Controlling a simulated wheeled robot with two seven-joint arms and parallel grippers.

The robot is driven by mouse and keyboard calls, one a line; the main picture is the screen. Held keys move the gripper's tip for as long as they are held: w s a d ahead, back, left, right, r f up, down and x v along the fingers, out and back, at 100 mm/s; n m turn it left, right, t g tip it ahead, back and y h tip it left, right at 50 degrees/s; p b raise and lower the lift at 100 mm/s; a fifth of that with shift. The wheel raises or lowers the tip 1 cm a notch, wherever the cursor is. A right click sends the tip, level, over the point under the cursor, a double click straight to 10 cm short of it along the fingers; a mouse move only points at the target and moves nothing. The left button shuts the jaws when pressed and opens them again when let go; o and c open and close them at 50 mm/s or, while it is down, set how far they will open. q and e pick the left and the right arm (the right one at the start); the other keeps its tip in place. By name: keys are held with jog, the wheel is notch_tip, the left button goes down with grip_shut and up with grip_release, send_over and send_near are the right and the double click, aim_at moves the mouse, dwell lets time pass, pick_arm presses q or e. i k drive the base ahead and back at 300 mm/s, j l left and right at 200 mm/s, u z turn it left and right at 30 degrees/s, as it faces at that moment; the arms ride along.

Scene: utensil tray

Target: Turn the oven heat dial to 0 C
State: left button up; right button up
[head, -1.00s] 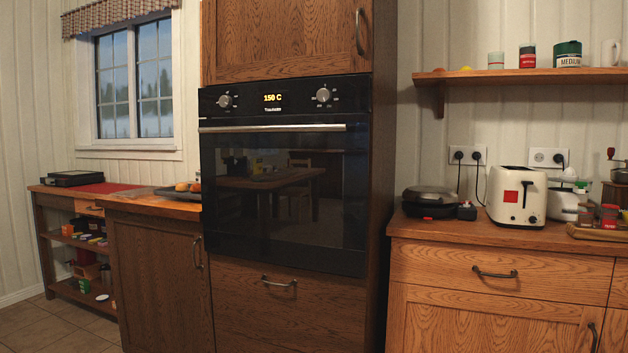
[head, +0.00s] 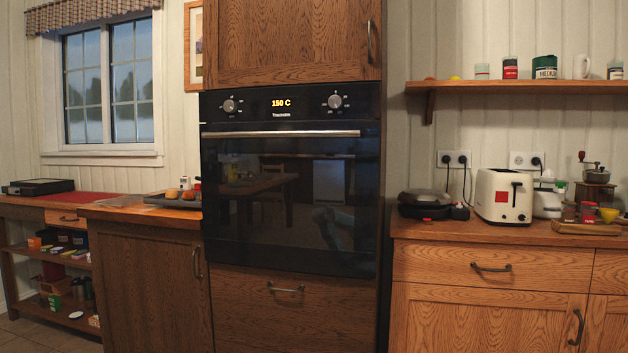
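A black built-in oven (head: 290,215) stands in a tall wooden cabinet at the middle of the head view, its door shut. Which of the two is the heat dial I cannot tell from labels. Neither of my grippers is in view.
A horizontal handle (head: 281,134) runs across the oven door's top. A right counter (head: 440,229) holds a waffle iron (head: 425,204), a toaster (head: 503,196) and a grinder (head: 594,185). A left counter (head: 130,212) holds a tray with food. Nothing blocks the oven front.

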aim_at(335, 101)
jog(key=z, duration=1.45)
jog(key=j+z, duration=0.8)
jog(key=k+j+z, duration=0.1)
jog(key=j+z, duration=0.3)
jog(key=k+j+z, duration=0.15)
jog(key=z, duration=0.2)
jog(key=j, duration=0.1)
